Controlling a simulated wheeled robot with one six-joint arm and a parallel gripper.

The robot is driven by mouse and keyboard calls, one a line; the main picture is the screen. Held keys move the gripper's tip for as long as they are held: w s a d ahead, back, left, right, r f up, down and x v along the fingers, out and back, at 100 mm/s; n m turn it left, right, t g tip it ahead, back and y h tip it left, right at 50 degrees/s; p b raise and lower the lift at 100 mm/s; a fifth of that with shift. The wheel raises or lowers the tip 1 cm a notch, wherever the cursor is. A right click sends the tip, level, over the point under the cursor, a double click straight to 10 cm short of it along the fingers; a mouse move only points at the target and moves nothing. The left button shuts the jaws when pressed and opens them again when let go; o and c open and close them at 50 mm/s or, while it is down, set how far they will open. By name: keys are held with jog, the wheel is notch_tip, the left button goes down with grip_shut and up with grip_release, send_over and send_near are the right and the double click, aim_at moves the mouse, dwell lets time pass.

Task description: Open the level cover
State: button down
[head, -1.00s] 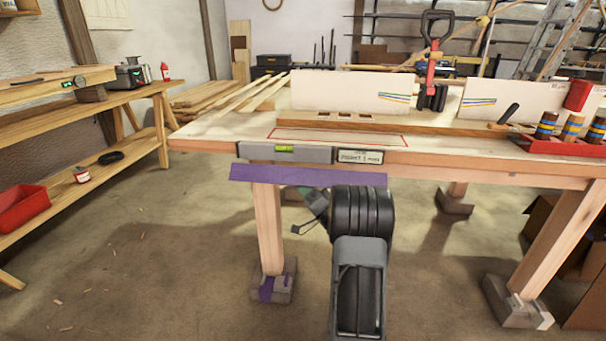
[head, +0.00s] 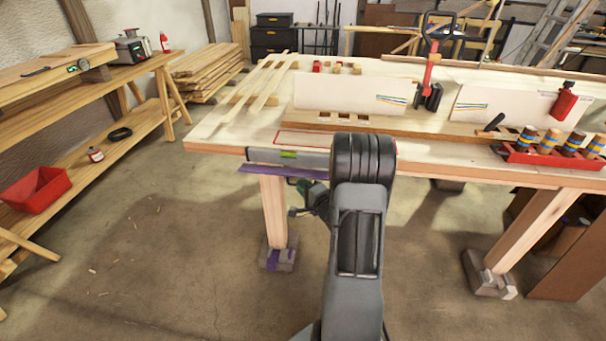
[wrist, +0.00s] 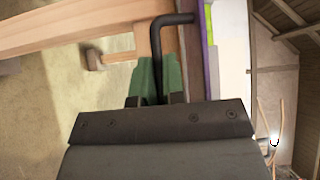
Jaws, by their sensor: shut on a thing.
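The grey level (head: 262,155) with its green vial (head: 288,154) sits along the front edge of the workbench. A purple strip, the likely cover, (head: 262,167) shows just below it as a thin band, its right end hidden by my arm. In the wrist view the purple strip (wrist: 205,60) stands edge-on at the right. A bent black handle (wrist: 178,20) reaches from beside it down between my green fingers. My gripper (wrist: 158,75) is shut on this handle. In the head view my gripper (head: 303,187) is small and partly hidden below the strip.
The workbench (head: 225,130) carries white boards, a red clamp (head: 428,70) and a red rack of striped cylinders (head: 545,155) at right. A bench leg (head: 273,210) stands below the level. A side bench (head: 130,75) is at left. The floor in front is clear.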

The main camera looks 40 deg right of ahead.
notch_tip(320, 180, up, 3)
jog(key=m+g+p, duration=0.3)
jog(key=p, duration=0.7)
jog(key=shift+a+g+y+p, duration=0.15)
jog(key=shift+g+y+p, duration=0.15)
jog(key=shift+y, duration=0.1)
jog(key=shift+p, duration=0.5)
jog(key=shift+f, duration=0.1)
jog(key=c, duration=1.2)
grip_release()
jog(key=shift+s+g, duration=0.1)
jog(key=shift+g, duration=0.2)
jog(key=v, duration=1.3)
jog(key=shift+s, duration=0.35)
